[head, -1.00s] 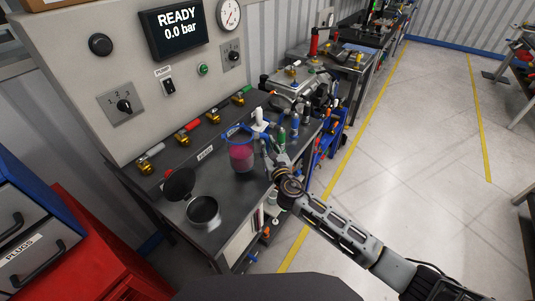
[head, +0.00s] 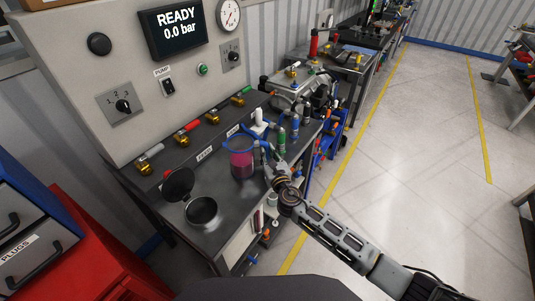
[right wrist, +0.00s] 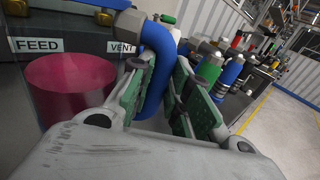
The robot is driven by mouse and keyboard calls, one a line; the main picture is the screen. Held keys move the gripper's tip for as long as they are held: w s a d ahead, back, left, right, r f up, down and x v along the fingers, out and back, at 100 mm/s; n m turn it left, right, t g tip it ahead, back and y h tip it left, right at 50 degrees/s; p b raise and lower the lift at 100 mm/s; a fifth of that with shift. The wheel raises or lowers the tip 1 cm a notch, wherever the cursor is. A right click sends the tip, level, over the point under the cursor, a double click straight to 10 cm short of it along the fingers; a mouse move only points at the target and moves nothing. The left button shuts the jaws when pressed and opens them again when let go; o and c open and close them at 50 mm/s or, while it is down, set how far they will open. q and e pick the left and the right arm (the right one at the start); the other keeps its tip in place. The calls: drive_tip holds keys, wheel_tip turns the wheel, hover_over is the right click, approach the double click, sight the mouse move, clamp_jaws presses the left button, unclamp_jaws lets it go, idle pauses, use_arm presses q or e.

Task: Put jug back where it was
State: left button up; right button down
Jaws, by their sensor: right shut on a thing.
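The jug (head: 241,163) is a clear vessel with a blue rim and pink-red liquid, upright at the bench top. In the right wrist view its red liquid (right wrist: 70,88) shows at left. My right gripper (head: 268,160) is at the jug's right side. In the right wrist view the right gripper (right wrist: 160,92) has its green-padded fingers on both sides of the blue handle (right wrist: 157,65), shut on it. I cannot tell whether the jug's base touches the bench. My left gripper is not in view.
The dark bench (head: 225,205) has an open round pot (head: 202,211) at its front. FEED and VENT labels, a white bottle (head: 259,117) and coloured hose fittings (head: 281,138) are close to the jug. Valves (head: 190,126) line the panel (head: 120,70). Open floor lies to the right.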

drive_tip(key=c, duration=1.3)
unclamp_jaws()
drive_tip(key=shift+f, duration=0.1)
drive_tip(key=shift+c, duration=0.2)
drive_tip(key=shift+s, duration=0.1)
drive_tip(key=v, duration=1.1)
drive_tip(key=shift+s+d+b, duration=0.2)
drive_tip(key=shift+s+b, duration=0.2)
